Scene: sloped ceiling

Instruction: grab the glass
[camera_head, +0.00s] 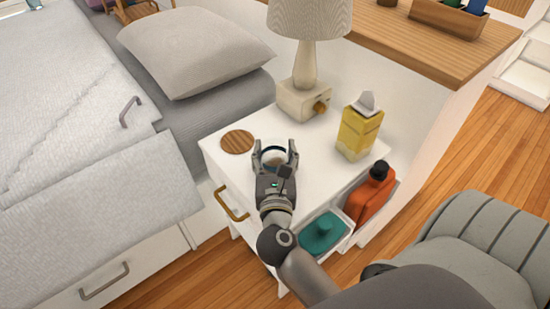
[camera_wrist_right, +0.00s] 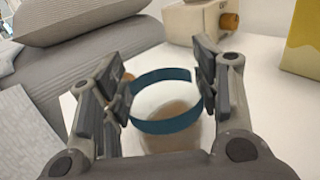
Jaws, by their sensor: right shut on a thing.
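The glass (camera_wrist_right: 165,125) is a clear cup with a blue band at its rim and something brownish showing through it. It is at the white nightstand (camera_head: 225,165), and my right gripper (camera_head: 275,149) is shut on it, one finger on each side. In the head view the glass (camera_head: 273,156) shows only partly between the fingers. In the right wrist view the fingers (camera_wrist_right: 163,98) flank its rim. Whether its base touches the nightstand top is hard to tell. My left gripper is not in view.
A round wooden coaster (camera_head: 237,142) lies left of the glass. A lamp (camera_head: 304,92) stands behind, and a yellow carton (camera_head: 359,135) stands to the right. An orange bottle (camera_head: 373,193) and a teal item (camera_head: 321,233) are lower at the nightstand's side. A bed (camera_head: 90,120) is left.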

